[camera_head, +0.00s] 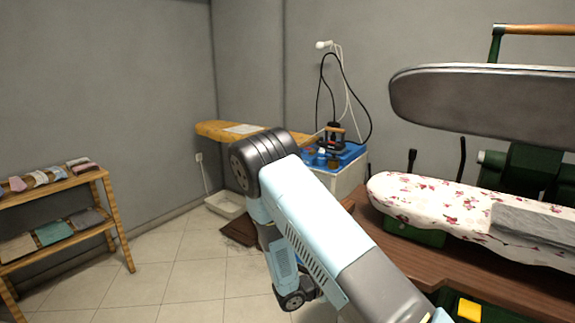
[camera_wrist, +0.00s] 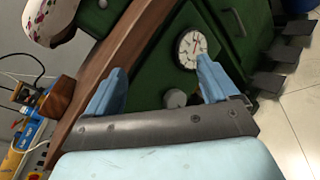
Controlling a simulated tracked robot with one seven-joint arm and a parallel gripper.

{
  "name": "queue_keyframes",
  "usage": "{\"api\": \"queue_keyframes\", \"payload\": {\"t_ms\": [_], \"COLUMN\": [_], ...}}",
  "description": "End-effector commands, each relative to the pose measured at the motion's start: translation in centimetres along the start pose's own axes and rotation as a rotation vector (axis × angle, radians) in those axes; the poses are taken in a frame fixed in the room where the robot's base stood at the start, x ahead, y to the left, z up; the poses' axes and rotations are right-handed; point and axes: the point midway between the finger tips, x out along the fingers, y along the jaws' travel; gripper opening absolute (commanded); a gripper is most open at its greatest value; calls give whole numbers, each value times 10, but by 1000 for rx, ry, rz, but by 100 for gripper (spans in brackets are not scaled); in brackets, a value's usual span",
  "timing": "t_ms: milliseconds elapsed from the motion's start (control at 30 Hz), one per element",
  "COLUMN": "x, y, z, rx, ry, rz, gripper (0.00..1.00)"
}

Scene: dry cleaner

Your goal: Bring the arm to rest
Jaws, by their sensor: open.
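My arm reaches up from the lower right in the head view and bends at a dark grey joint, with its lower part hanging down in front of the ironing corner. My gripper (camera_wrist: 160,88) shows in the wrist view with its two blue fingers wide apart and nothing between them. Behind the fingers is a green machine front with a white round gauge (camera_wrist: 192,46) and a grey knob (camera_wrist: 175,98). The fingertips do not clearly touch anything. In the head view the fingers cannot be made out.
A press with a flowered board (camera_head: 425,200) and grey upper plate (camera_head: 480,100) stands at right on a brown wooden top (camera_head: 400,247). A blue tray (camera_head: 345,157) with an iron stands behind my arm. A wooden shelf (camera_head: 125,245) with folded cloths is at left. Tiled floor (camera_head: 175,285) is free between.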

Motion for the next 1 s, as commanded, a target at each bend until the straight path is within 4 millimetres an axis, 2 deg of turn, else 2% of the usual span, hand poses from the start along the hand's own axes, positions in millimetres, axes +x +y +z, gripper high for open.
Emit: {"api": "queue_keyframes", "payload": {"t_ms": [100, 433, 1000], "x": [2, 3, -10], "y": [11, 28, 34], "z": [31, 109, 237], "rx": [67, 244, 565], "ry": [0, 20, 137], "rz": [-99, -356, -747], "gripper": [87, 87, 87]}}
